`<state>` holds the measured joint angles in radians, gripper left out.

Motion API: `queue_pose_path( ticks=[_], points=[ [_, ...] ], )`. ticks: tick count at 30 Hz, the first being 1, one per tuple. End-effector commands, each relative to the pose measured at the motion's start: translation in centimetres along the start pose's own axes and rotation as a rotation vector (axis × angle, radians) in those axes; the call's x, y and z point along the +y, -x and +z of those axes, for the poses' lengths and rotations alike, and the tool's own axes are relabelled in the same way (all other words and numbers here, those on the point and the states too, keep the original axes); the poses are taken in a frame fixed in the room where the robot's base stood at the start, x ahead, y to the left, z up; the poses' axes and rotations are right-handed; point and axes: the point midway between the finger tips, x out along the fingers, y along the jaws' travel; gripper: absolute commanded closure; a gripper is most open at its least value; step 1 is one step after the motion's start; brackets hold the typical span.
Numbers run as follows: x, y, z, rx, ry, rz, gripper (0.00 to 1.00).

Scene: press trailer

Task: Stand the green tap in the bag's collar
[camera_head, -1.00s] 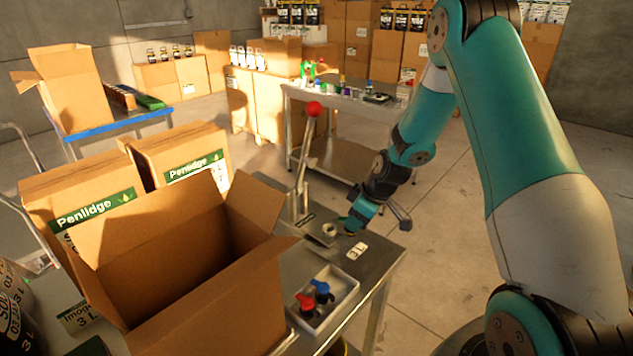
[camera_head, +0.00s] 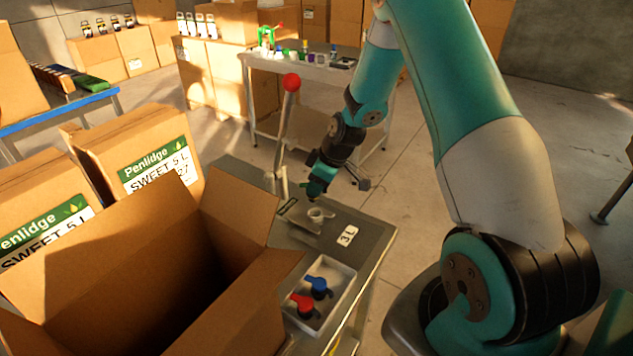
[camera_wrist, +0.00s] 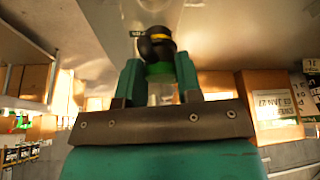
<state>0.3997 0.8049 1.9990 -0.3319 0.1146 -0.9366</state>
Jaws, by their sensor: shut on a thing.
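The green tap (camera_wrist: 158,71), with a black body (camera_wrist: 157,42) and a thin yellow band, is between my gripper's two teal fingers (camera_wrist: 158,77) in the wrist view. The fingers are shut on it. In the head view my gripper (camera_head: 316,190) is just above and behind the collar, a small pale ring (camera_head: 315,213) on the steel bench. The tap can hardly be made out there. It appears apart from the collar, but the exact gap cannot be told. The bag itself cannot be made out.
A press lever (camera_head: 284,130) with a red ball stands left of the collar. A 3 L card (camera_head: 347,236) lies to the right. A white tray (camera_head: 337,300) holds a blue tap (camera_head: 318,287) and a red tap (camera_head: 302,305). A large open carton (camera_head: 120,270) fills the front left.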

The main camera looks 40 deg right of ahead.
Motion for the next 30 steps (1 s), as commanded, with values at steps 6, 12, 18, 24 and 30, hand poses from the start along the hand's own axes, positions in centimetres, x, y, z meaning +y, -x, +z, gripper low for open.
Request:
queue_pose_path(
  ticks=[6,12,18,24,30],
  points=[
    [0.1,-1.0,0.5,0.000,-0.002,0.000,0.90],
    [0.1,-1.7,0.9,0.000,-0.002,0.001,0.90],
    [0.1,-2.5,1.2,0.000,-0.002,0.002,0.90],
    [0.1,-3.3,1.5,0.000,-0.002,0.002,0.90],
    [0.1,-4.1,1.8,0.000,-0.002,0.001,0.90]
  ],
)
